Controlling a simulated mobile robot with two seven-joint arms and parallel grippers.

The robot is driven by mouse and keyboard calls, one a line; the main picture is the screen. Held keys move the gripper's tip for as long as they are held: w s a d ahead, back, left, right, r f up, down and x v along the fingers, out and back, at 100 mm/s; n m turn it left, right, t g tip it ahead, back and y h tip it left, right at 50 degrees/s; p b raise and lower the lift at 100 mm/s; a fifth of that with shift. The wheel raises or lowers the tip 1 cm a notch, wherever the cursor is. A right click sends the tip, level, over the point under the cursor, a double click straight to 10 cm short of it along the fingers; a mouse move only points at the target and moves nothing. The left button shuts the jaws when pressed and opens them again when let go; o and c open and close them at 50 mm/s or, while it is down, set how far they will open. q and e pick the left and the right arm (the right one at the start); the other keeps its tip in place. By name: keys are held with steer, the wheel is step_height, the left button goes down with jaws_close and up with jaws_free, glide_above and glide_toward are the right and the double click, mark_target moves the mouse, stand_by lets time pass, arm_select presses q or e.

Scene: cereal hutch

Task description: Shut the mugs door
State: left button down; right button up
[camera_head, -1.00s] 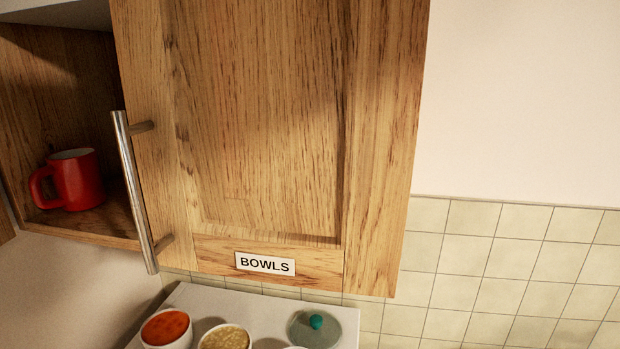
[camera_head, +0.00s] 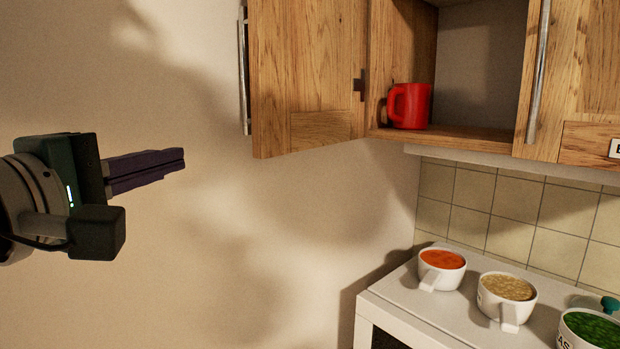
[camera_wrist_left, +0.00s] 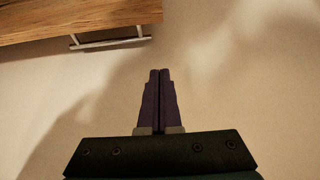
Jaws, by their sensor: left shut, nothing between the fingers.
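The open wooden door (camera_head: 308,75) of the mug compartment swings out to the left in the head view. Its metal bar handle (camera_head: 243,70) is on the outer face, at the door's free edge. A red mug (camera_head: 409,106) stands inside the open cupboard (camera_head: 480,139). My left gripper (camera_head: 184,160) is shut and empty, left of the door and lower than most of it, apart from it. In the left wrist view, the shut fingers (camera_wrist_left: 160,72) point toward the wall, with the door's edge (camera_wrist_left: 80,20) and handle (camera_wrist_left: 110,42) at upper left. My right gripper is not in view.
The bowls door (camera_head: 590,85) is shut at the right, with its own bar handle (camera_head: 539,75). Below, a white counter (camera_head: 400,292) holds several white cups of food. Bare wall lies between my left gripper and the door.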

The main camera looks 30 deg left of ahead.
arm_select(q)
steer(key=w+p, duration=0.1)
steer(key=w, duration=0.2)
steer(key=w+p, duration=0.1)
steer(key=w, duration=0.3)
steer(key=w+a+p, duration=0.1)
steer(key=w, duration=0.2)
steer(key=shift+w+r+p, duration=0.15)
steer(key=shift+r+p, duration=0.1)
steer(key=shift+p, duration=0.1)
steer(key=d+p, duration=0.1)
steer(key=d, duration=0.1)
steer(key=s+d+p, duration=0.1)
steer(key=d, duration=0.1)
steer(key=shift+f+p, duration=0.2)
steer(key=shift+p, duration=0.1)
